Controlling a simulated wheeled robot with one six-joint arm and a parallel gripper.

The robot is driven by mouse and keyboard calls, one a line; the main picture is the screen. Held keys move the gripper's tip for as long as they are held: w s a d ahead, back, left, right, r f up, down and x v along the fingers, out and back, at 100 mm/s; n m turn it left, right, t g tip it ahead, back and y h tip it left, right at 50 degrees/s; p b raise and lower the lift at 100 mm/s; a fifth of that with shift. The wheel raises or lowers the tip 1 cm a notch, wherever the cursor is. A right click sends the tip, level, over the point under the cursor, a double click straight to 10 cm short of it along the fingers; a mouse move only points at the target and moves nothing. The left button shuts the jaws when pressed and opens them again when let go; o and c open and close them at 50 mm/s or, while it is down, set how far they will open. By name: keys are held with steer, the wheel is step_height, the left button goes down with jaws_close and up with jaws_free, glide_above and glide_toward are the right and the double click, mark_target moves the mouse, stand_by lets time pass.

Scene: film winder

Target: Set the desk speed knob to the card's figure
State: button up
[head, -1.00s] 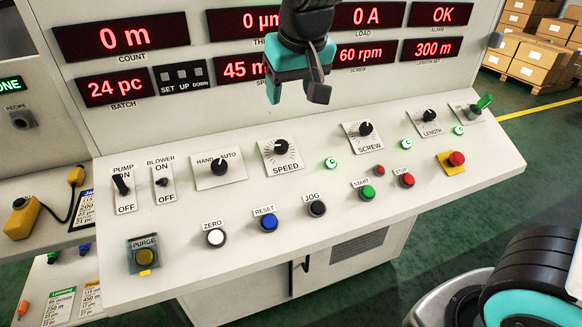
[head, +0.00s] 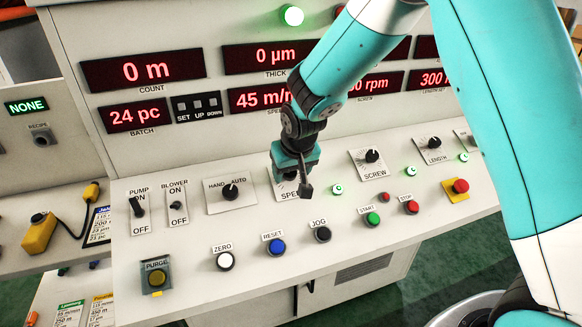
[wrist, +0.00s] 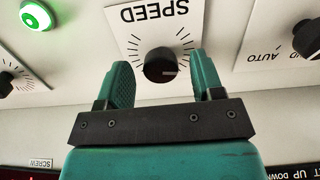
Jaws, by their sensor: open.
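The black speed knob (wrist: 159,66) shows in the wrist view on its white SPEED plate (wrist: 152,22), upside down there. In the head view my gripper covers the knob, and part of the plate (head: 281,181) shows. My gripper (head: 303,186) is open; in the wrist view its two teal fingers (wrist: 163,75) lie either side of the knob, with a gap on each side. How deep they reach is hard to tell. The speed display (head: 258,98) reads 45 m/, the rest hidden by my arm. A job card (head: 98,226) stands at the left, its figures too small to read surely.
The HAND/AUTO switch (head: 230,192) is left of the speed plate and the SCREW knob (head: 372,156) right of it. A lit green lamp (head: 338,189) is close to my gripper. RESET (head: 276,247) and JOG (head: 322,234) buttons sit below.

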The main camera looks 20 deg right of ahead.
steer(key=shift+w+f, duration=0.1)
steer(key=shift+f, duration=0.2)
steer(key=c, duration=0.9)
